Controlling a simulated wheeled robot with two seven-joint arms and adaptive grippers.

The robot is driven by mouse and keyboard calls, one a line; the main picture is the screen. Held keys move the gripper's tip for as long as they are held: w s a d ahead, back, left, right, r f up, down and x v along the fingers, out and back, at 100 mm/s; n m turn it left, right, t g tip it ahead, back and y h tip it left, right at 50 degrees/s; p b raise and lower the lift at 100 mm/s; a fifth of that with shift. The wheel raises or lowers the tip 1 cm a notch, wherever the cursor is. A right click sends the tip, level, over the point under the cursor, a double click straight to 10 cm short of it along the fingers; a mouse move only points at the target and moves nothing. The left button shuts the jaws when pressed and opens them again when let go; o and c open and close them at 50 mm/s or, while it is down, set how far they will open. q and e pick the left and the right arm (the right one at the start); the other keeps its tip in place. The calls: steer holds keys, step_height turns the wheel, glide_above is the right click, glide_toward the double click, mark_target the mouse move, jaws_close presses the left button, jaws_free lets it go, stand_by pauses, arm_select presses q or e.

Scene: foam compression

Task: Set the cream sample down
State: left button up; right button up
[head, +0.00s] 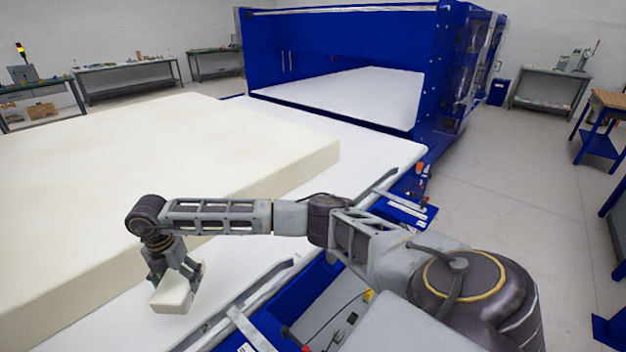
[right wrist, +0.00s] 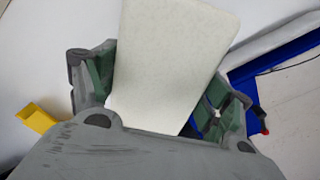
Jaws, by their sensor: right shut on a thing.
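The cream sample (head: 172,297) is a small pale block at the lower left of the head view, in my right gripper (head: 176,279). The right gripper points down and is shut on it. In the right wrist view the sample (right wrist: 168,65) fills the space between the green-padded fingers of the gripper (right wrist: 158,100). The sample is over or on the white conveyor bed (head: 255,262); I cannot tell whether its underside touches. My left gripper is not in view.
A large cream foam block (head: 150,150) lies on the bed, just left of the gripper. The blue machine (head: 345,40) stands at the back with an open bay. A metal rail (head: 240,300) runs along the bed's near edge. Benches line the walls.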

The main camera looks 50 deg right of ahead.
steer(key=m, duration=0.3)
steer(key=shift+w+a+m, duration=0.4)
steer(key=m, duration=0.3)
steer(key=a+m, duration=0.1)
steer(key=shift+w+f, duration=0.1)
steer(key=shift+w, duration=0.3)
steer(key=shift+f, duration=3.15)
steer(key=shift+f, duration=1.85)
steer(key=shift+f, duration=0.2)
